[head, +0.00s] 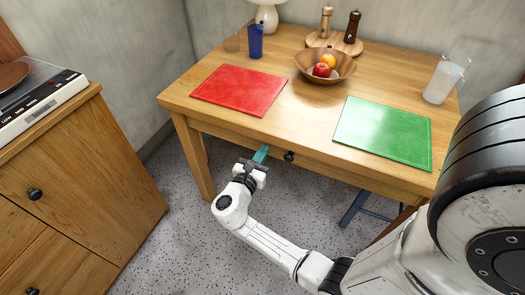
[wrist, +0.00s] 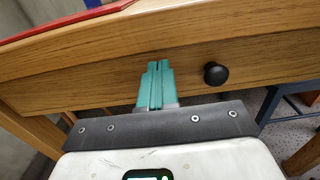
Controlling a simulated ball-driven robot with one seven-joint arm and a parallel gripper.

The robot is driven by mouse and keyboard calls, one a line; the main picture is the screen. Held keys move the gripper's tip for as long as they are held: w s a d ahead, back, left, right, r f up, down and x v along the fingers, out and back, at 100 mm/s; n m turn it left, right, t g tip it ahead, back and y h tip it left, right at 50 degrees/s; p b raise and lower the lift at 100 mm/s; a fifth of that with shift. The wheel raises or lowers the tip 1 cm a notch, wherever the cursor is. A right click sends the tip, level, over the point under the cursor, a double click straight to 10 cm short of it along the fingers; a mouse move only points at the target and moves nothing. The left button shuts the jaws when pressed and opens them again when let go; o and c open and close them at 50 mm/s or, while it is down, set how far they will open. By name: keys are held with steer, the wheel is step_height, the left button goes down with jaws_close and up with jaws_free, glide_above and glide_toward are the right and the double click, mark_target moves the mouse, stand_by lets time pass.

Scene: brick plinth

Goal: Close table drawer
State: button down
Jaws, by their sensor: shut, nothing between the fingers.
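The wooden table's drawer front (head: 310,163) runs below the table top's front edge, with a round black knob (head: 289,156) on it. In the wrist view the drawer front (wrist: 260,72) spans the picture, and the knob (wrist: 215,73) lies just right of my fingers. My gripper (head: 262,153) is shut and empty, its teal fingers together, in front of the drawer front and left of the knob. In the wrist view the fingertips (wrist: 158,66) overlap the drawer front; I cannot tell whether they touch it. Any gap at the drawer is too small to tell.
On the table (head: 310,105) are a red mat (head: 240,90), a green mat (head: 384,130), a fruit bowl (head: 325,67), a blue cup (head: 255,41) and a pitcher (head: 442,80). A wooden cabinet (head: 85,190) stands at left. Speckled floor between them is clear.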

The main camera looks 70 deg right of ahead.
steer(key=a, duration=1)
steer(key=shift+w+a, duration=0.15)
steer(key=shift+w, duration=0.15)
steer(key=s+a+r+m+y+p, duration=0.1)
steer(key=s+a+m+y+p, duration=0.2)
steer(key=s+m+y+p, duration=0.25)
steer(key=s+a+m+y+p, duration=0.2)
steer(key=s+m+y, duration=0.3)
steer(key=m+y, duration=0.3)
steer(key=s+a+r+m+t+y+p, duration=0.1)
steer(key=a+r+m+y, duration=0.3)
steer(key=a, duration=0.4)
steer(key=shift+r+t+p, duration=0.5)
steer(key=shift+r+p, duration=0.1)
steer(key=shift+p, duration=0.05)
